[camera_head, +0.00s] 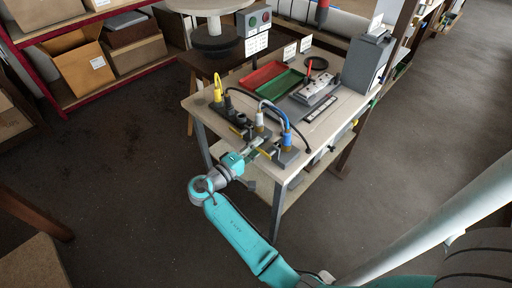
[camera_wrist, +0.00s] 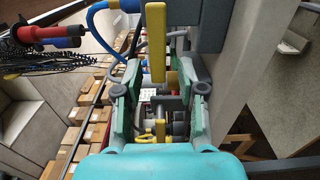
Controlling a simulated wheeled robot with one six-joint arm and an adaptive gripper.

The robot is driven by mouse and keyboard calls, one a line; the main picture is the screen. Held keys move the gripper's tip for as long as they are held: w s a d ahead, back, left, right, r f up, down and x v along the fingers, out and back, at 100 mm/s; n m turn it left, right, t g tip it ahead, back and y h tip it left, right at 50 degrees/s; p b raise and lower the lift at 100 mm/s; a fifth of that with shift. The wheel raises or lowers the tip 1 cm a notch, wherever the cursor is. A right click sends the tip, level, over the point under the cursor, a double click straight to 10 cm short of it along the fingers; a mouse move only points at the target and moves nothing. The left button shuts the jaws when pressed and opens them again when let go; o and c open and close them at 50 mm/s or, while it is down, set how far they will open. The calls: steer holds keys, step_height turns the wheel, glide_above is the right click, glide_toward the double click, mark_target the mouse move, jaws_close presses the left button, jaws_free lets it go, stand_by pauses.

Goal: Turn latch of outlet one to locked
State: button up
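A row of outlets with plugs stands along the near edge of the workbench (camera_head: 318,128) in the head view. A yellow plug (camera_head: 217,88) is at the left end, dark plugs are beside it, and a blue plug (camera_head: 286,137) is at the right end. My gripper (camera_head: 256,149) is at the near side of the row, by the right-hand outlets. In the wrist view my gripper (camera_wrist: 160,78) is open, with its fingers well apart. An upright yellow latch handle (camera_wrist: 156,42) shows between the fingers, not clasped. A second yellow latch (camera_wrist: 160,131) shows lower down. Outlet numbers are not readable.
Behind the outlets are a red tray (camera_head: 262,75), a green tray (camera_head: 281,83) and a grey box (camera_head: 368,62). Blue cable (camera_wrist: 101,12) loops beside the upper latch. Cardboard boxes (camera_head: 80,62) fill the left shelf. The floor around the bench is clear.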

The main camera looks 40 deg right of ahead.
steer(key=a, duration=1.1)
steer(key=shift+s+a, duration=0.2)
steer(key=shift+a, duration=0.15)
steer(key=shift+f, duration=0.15)
steer(key=s+f+n+t+y, duration=0.3)
steer(key=s+f+t+y, duration=0.15)
steer(key=s+f, duration=0.45)
steer(key=s+f+n+t+y, duration=0.3)
steer(key=s+f+y, duration=0.3)
steer(key=f, duration=0.5)
steer(key=s+a+r+m+t+y, duration=0.1)
steer(key=s+a+r+t+y, duration=0.2)
steer(key=s, duration=0.5)
steer(key=s+a+r+m+y, duration=0.1)
steer(key=s+a+r+y, duration=0.35)
steer(key=s, duration=0.25)
steer(key=s+a+r+m+t, duration=0.1)
steer(key=s+r+m+t, duration=0.1)
steer(key=r, duration=0.5)
steer(key=s+r+m+t, duration=0.1)
steer(key=s+r+m, duration=0.1)
steer(key=s+r, duration=0.3)
step_height(320, 180, up, 2)
steer(key=shift+s+a+r+m+t, duration=0.15)
steer(key=shift+a+r+m+t, duration=0.05)
steer(key=shift+a+m+t, duration=0.15)
